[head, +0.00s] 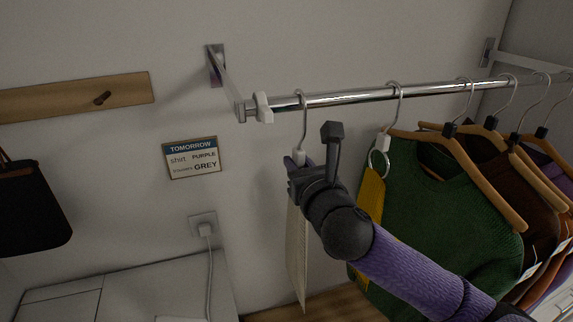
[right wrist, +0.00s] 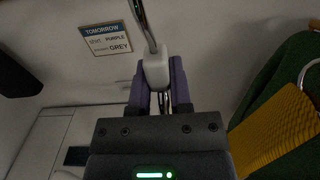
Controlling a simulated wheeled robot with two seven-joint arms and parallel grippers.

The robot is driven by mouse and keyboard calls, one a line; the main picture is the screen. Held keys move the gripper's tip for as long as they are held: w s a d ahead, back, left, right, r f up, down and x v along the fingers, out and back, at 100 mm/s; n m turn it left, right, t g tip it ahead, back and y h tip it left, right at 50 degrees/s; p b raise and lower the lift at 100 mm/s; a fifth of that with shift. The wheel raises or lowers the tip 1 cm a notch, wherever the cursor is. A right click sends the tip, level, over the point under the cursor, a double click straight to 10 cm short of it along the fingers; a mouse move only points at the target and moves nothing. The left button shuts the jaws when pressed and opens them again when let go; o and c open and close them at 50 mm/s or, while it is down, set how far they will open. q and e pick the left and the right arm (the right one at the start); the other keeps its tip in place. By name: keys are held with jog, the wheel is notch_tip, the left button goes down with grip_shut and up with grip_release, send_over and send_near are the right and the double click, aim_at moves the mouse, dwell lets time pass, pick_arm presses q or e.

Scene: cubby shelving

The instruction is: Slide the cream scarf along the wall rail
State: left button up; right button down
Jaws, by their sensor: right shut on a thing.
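The cream scarf (head: 297,255) hangs from a metal hook on the chrome wall rail (head: 350,97), near the rail's left end. My right gripper (head: 299,162) is shut on the white block (right wrist: 156,68) under that hook, with a purple finger on each side of it in the right wrist view. The arm hides part of the scarf in the head view. The scarf is left of a yellow scarf (head: 369,195), with a gap between their hooks. My left gripper is not in view.
A green sweater (head: 430,210) and several other garments hang to the right. A white end piece (head: 263,107) sits on the rail's left end by the wall bracket (head: 216,65). A sign (head: 191,158) reading TOMORROW, a peg board (head: 75,97) and a black bag (head: 30,210) are at left.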

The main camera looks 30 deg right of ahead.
jog(key=s+d, duration=0.2)
jog(key=d, duration=0.7)
jog(key=shift+s+d+p, duration=0.15)
jog(key=shift+d+p, duration=0.15)
jog(key=shift+p, duration=0.05)
